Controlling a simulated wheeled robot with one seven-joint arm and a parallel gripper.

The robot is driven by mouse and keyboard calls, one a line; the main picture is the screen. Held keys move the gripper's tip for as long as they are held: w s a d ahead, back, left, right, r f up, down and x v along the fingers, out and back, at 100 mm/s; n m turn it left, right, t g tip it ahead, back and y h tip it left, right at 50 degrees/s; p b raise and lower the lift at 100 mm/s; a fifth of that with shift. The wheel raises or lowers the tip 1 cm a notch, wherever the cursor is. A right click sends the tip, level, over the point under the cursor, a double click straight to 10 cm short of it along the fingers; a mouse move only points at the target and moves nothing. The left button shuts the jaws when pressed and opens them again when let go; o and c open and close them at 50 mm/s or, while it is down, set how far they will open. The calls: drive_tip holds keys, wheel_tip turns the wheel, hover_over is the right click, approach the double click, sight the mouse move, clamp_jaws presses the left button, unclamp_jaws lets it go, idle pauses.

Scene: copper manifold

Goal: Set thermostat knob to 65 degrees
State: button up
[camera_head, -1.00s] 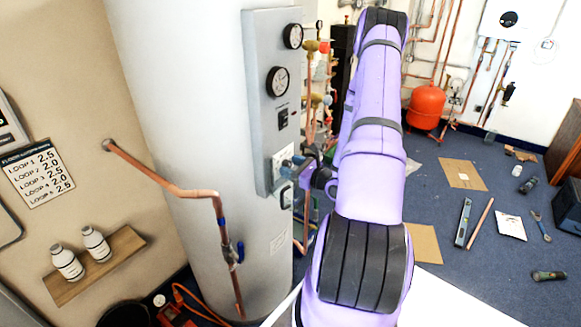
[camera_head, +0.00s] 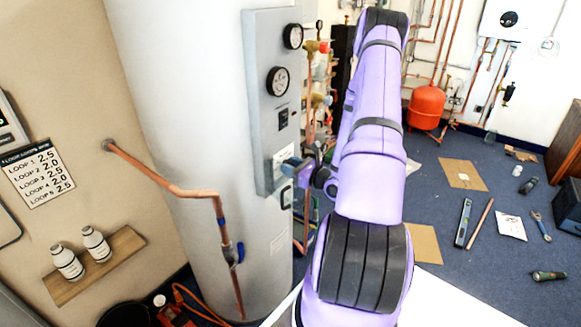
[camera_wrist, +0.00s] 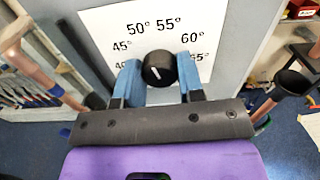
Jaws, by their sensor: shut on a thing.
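The black thermostat knob (camera_wrist: 158,68) shows in the wrist view in front of a white dial plate (camera_wrist: 102,32). The plate carries printed marks from 40° at the left, over 50° and 55° at the top, to 60° and a partly covered 65° at the right. The knob's short white pointer line tilts slightly left of upright, toward the 50° side. My gripper (camera_wrist: 158,80) has one blue finger on each side of the knob and is shut on it. In the head view my gripper (camera_head: 294,168) is at the lower panel, and the knob is hidden there.
The grey panel (camera_head: 262,150) stands on the large white cylinder (camera_head: 180,100), with two gauges (camera_head: 278,81) above. Copper pipes (camera_wrist: 45,65) run left of the dial in the wrist view. A copper pipe with a blue-handled valve (camera_head: 232,252) stands in front of the cylinder.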

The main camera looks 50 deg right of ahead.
drive_tip(key=m, duration=2)
drive_tip(key=shift+f+m, duration=0.1)
drive_tip(key=shift+m, duration=0.2)
idle(0.4)
drive_tip(key=o, duration=0.9)
drive_tip(key=s, duration=0.7)
drive_tip(key=s+d, duration=0.1)
drive_tip(key=s, duration=0.2)
drive_tip(key=shift+s, duration=0.4)
